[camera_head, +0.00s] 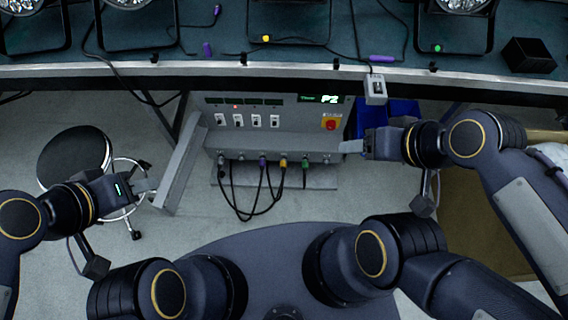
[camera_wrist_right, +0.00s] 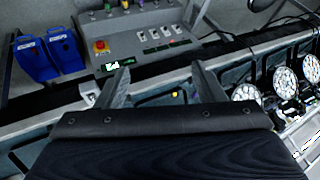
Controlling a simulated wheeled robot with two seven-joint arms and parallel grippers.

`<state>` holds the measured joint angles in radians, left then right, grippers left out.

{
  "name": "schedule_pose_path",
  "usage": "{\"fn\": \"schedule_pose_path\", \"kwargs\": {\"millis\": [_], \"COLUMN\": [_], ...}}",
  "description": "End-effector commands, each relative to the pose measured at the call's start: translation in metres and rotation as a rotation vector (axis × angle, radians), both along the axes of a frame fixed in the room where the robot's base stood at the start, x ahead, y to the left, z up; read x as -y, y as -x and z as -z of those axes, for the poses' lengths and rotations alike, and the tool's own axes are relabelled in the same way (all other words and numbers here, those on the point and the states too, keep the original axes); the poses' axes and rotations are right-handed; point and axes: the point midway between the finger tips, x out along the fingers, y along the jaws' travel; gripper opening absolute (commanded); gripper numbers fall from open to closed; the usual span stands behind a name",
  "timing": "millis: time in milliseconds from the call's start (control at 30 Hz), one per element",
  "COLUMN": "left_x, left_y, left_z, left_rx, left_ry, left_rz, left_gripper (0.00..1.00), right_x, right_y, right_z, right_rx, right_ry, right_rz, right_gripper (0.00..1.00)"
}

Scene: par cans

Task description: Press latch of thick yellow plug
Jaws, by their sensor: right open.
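The thick yellow plug (camera_head: 283,163) sits in the lower front row of the grey control box (camera_head: 270,140), with a black cable hanging from it. Its latch is too small to make out. My left gripper (camera_head: 146,186) is left of the box, apart from the plug, near the stool; its finger gap is not clear. My right gripper (camera_head: 350,146) is at the right end of the box, to the right of the plug. In the right wrist view its two fingers (camera_wrist_right: 162,80) are spread apart with nothing between them.
Purple (camera_head: 262,162) and green (camera_head: 305,165) plugs flank the yellow one. A red button (camera_head: 330,124) is on the box. Blue bins (camera_head: 403,108) stand at right, a black stool (camera_head: 75,158) at left. The bench edge (camera_head: 200,70) with par cans (camera_head: 467,8) runs above.

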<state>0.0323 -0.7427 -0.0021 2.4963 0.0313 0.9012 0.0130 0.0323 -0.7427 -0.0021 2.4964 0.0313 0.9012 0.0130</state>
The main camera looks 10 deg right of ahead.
Motion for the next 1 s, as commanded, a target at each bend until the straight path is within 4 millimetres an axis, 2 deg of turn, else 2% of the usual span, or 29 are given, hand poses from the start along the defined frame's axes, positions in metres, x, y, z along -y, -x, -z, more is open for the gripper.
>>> {"fn": "schedule_pose_path", "kwargs": {"millis": [67, 533, 1000], "left_x": [0.0000, 0.0000, 0.0000], "left_y": [0.0000, 0.0000, 0.0000], "left_z": [0.0000, 0.0000, 0.0000], "left_rx": [0.000, 0.000, 0.000], "left_ry": [0.000, 0.000, 0.000], "left_rz": [0.000, 0.000, 0.000], "left_gripper": [0.36, 0.36, 0.36], "right_x": [0.0000, 0.0000, 0.0000], "right_y": [0.0000, 0.0000, 0.0000], "right_z": [0.0000, 0.0000, 0.0000], "right_rx": [0.000, 0.000, 0.000], "right_ry": [0.000, 0.000, 0.000], "right_rz": [0.000, 0.000, 0.000], "right_gripper": [0.62, 0.01, 0.00]}}
